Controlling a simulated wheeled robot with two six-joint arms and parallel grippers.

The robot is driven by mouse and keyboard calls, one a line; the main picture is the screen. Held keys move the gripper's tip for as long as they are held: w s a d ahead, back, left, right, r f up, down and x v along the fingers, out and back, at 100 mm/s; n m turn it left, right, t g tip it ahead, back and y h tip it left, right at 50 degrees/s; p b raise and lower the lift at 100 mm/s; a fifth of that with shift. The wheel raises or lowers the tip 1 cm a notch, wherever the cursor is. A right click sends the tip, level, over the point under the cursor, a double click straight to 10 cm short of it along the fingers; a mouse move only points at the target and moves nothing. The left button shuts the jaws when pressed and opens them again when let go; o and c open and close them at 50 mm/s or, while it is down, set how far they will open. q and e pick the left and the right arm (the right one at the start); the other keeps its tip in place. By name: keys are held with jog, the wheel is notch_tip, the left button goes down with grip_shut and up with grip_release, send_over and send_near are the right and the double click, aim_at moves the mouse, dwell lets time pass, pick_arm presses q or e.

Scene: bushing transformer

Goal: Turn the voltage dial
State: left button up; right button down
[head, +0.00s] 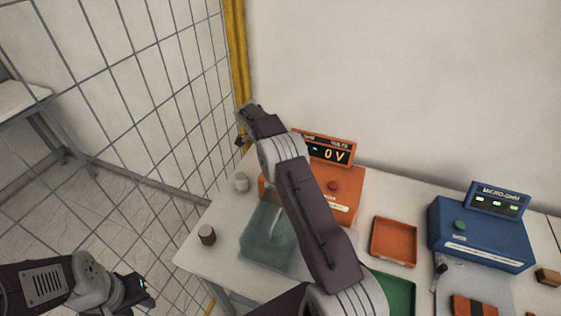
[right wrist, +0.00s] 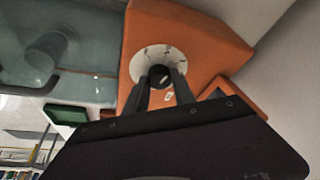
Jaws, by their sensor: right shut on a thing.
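The orange voltage unit (head: 345,192) stands at the back of the table, and its display (head: 327,150) reads 0 V. In the right wrist view, the dark voltage dial (right wrist: 159,75) sits at the centre of a white round scale (right wrist: 146,62) on the orange housing (right wrist: 190,35). My right gripper (right wrist: 162,84) is shut on the dial, one finger on each side. My right arm hides the dial in the head view. My left gripper (head: 140,288) hangs at the lower left, away from the unit; its jaw opening is unclear.
A red button (head: 332,185) is on the unit. A clear tank (head: 268,238) stands in front of it. White (head: 241,181) and brown (head: 207,234) cylinders stand at left. An orange tray (head: 394,242) and blue meter (head: 480,233) lie right. A mesh fence (head: 150,90) borders the left.

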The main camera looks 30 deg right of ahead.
jog(key=shift+w+m+g+y+p, duration=0.1)
jog(key=shift+m+g+y+p, duration=0.25)
jog(key=shift+m+p, duration=0.75)
jog(key=c, duration=1.1)
grip_release()
jog(key=shift+o, duration=0.2)
